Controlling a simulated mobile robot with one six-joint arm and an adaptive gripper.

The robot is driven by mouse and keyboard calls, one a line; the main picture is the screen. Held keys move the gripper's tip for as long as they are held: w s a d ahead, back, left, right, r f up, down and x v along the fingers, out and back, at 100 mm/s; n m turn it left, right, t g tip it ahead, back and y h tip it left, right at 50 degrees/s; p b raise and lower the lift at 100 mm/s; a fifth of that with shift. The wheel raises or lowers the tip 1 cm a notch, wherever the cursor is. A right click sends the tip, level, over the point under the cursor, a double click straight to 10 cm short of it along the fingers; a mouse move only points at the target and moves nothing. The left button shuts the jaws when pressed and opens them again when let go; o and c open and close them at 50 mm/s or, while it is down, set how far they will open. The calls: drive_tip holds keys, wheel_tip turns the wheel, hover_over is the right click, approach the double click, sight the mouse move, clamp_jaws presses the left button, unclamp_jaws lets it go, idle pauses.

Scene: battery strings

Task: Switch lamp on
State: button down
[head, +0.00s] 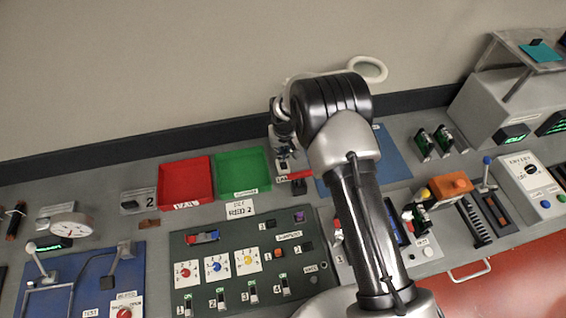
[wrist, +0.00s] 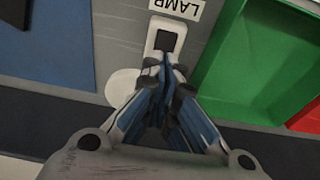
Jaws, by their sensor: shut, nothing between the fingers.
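The lamp switch (wrist: 164,42) is a white plate with a black rocker, beside a label reading LAMP (wrist: 178,8) in the wrist view. My gripper (wrist: 166,68) is shut and empty, with its fingertips at the switch's lower edge in that view. I cannot tell whether they touch it. In the head view my gripper (head: 284,150) points down at the back of the bench, right of the green tray. The lamp's pale ring head (head: 367,69) shows behind my arm, which hides part of the lamp. I cannot tell whether it is lit.
A green tray (head: 243,173) and a red tray (head: 186,182) stand left of my gripper. A blue mat (head: 393,160) lies to the right, behind my arm. A dark green panel (head: 215,280) with switches and knobs is in front. The wall is close behind.

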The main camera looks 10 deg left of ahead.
drive_tip(key=shift+f+b, duration=1.15)
drive_tip(key=shift+f, duration=0.1)
idle(0.4)
drive_tip(key=shift+f, duration=0.25)
drive_tip(key=shift+f+b, duration=1.15)
drive_tip(key=shift+b, duration=0.15)
idle(0.7)
drive_tip(key=shift+r+p, duration=1.45)
drive_tip(key=shift+r, duration=1.95)
